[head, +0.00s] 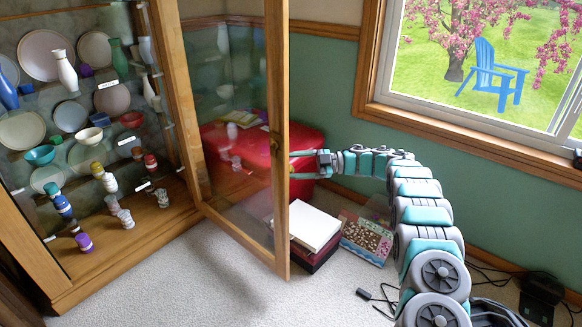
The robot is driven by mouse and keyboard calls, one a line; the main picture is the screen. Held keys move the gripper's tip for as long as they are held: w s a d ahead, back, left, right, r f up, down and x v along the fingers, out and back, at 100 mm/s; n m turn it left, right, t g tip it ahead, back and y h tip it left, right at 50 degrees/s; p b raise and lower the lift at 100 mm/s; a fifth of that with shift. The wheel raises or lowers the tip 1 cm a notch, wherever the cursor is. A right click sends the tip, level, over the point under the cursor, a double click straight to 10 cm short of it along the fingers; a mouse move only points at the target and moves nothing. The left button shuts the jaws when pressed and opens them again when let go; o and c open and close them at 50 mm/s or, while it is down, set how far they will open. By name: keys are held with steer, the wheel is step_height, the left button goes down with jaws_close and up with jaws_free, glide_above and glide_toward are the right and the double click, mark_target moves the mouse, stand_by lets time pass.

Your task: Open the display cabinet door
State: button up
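The display cabinet (182,92) stands at the left, with shelves of plates, vases and cups. Its glass door (238,80) has a wooden frame and stands swung wide open, out from the cabinet's right side. A small knob (274,146) sits on the door's free upright. My gripper (294,164) is at the right edge of that upright, a little below the knob's height. Its two fingers are apart with a gap between them, and I see nothing held. The fingertips end at the door's edge; whether they touch it or pass behind it I cannot tell.
A red object (310,142) is behind the door and gripper. A stack of white and dark boxes (314,228) and a patterned box (366,238) lie on the carpet. Cables and a black device (541,292) are at lower right. Carpet before the door is clear.

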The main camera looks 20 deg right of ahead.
steer(key=shift+s+d, duration=0.15)
steer(key=shift+d, duration=0.2)
steer(key=s+d, duration=0.1)
steer(key=d, duration=0.6)
steer(key=shift+s+d+b, duration=0.25)
steer(key=shift+d+b, duration=0.05)
steer(key=shift+b, duration=0.15)
